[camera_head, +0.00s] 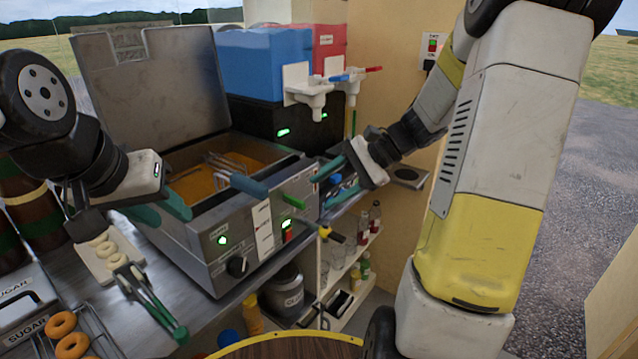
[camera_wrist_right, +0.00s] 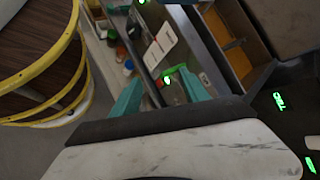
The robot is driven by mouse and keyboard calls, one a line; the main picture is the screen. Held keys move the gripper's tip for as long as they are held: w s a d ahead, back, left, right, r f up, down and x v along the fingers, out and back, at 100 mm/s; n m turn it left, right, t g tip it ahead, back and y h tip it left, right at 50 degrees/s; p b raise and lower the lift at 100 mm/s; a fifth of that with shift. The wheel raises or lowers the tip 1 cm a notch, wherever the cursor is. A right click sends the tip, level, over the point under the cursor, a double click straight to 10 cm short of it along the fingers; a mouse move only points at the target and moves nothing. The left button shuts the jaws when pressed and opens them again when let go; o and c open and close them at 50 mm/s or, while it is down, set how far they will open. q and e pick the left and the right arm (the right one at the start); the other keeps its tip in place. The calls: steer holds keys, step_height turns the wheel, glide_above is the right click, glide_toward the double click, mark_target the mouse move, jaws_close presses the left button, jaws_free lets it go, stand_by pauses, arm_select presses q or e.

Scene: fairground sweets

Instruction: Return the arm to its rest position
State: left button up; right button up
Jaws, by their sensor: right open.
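My right gripper (camera_head: 323,184) reaches in from the right in the head view, its teal fingers apart and nothing seen between them. It is at the right front corner of the steel fryer (camera_head: 225,262). In the right wrist view the two teal fingers of my right gripper (camera_wrist_right: 160,88) stand apart, with the fryer's front panel and a green lever (camera_wrist_right: 176,70) beyond them. My left gripper (camera_head: 164,212) is at the left, over the counter by the fryer's left side. Its teal fingers look apart and empty.
The fryer lid (camera_head: 150,85) stands open, with a blue-handled basket (camera_head: 248,185) over the oil. A white tray of pale rings (camera_head: 104,258), green tongs (camera_head: 158,308) and browned doughnuts (camera_head: 72,345) lie at left. Dispensers (camera_head: 310,92) stand behind; bottle shelves (camera_head: 350,265) are below right.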

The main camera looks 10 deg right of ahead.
stand_by(0.3)
steer(key=s+r+n+t+h, duration=0.2)
steer(key=s+r+n+h, duration=0.2)
steer(key=s+n, duration=0.2)
steer(key=s+r+n+t+h, duration=0.2)
steer(key=s+r+n, duration=0.3)
steer(key=s, duration=0.5)
steer(key=shift+s+a+n+h, duration=0.3)
steer(key=shift+n+h, duration=0.2)
steer(key=shift+h, duration=0.4)
